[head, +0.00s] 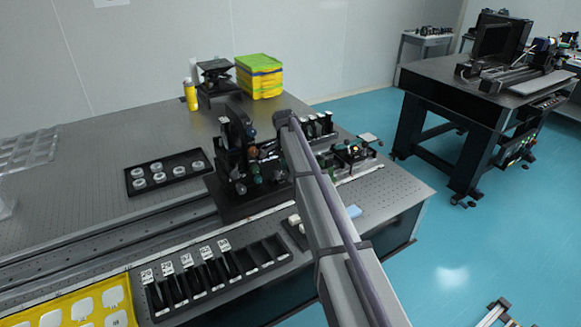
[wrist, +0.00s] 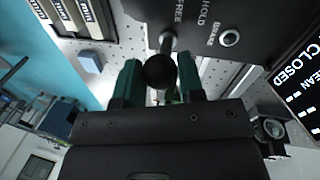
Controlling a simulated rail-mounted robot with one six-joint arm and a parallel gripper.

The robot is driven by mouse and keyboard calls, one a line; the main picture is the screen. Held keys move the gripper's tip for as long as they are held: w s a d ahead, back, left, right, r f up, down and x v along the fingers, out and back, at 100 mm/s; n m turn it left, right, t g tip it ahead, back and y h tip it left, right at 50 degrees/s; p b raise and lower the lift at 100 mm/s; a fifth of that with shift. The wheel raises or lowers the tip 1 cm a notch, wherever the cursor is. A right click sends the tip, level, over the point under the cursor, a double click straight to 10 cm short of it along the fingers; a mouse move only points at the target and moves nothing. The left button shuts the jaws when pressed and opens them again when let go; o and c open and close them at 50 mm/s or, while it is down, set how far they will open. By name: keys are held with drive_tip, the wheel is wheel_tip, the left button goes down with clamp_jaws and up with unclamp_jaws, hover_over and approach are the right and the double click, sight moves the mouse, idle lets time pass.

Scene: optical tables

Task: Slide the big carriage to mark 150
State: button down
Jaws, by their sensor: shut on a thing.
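The big carriage (head: 238,200) is a dark block carrying tall black optics. It sits on the long grey rail (head: 75,248) near the middle of the table in the head view. In the wrist view, a black panel (wrist: 215,22) reads FREE, HOLD and BRAKE. A lever with a round black knob (wrist: 160,71) projects from this panel. My gripper (wrist: 160,78) has green fingers on both sides of the knob and is shut on it. My arm hides part of the carriage area in the head view. I cannot read mark 150 on the pale strip along the rail.
A black tray of white discs (head: 165,173) lies behind the rail. A labelled black slotted rack (head: 215,277) and a yellow tray (head: 75,309) stand in front. A light blue block (head: 353,211) lies right of my arm; small optics (head: 350,154) stand behind it.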

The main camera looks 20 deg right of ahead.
drive_tip(key=c, duration=0.8)
unclamp_jaws()
drive_tip(key=shift+o, duration=0.2)
wheel_tip(320, 180, up, 11)
drive_tip(key=w+p, duration=0.1)
drive_tip(key=p, duration=0.9)
drive_tip(key=shift+w+a+f+p, duration=0.2)
drive_tip(key=shift+w+a+p, duration=0.1)
drive_tip(key=shift+w+a, duration=0.15)
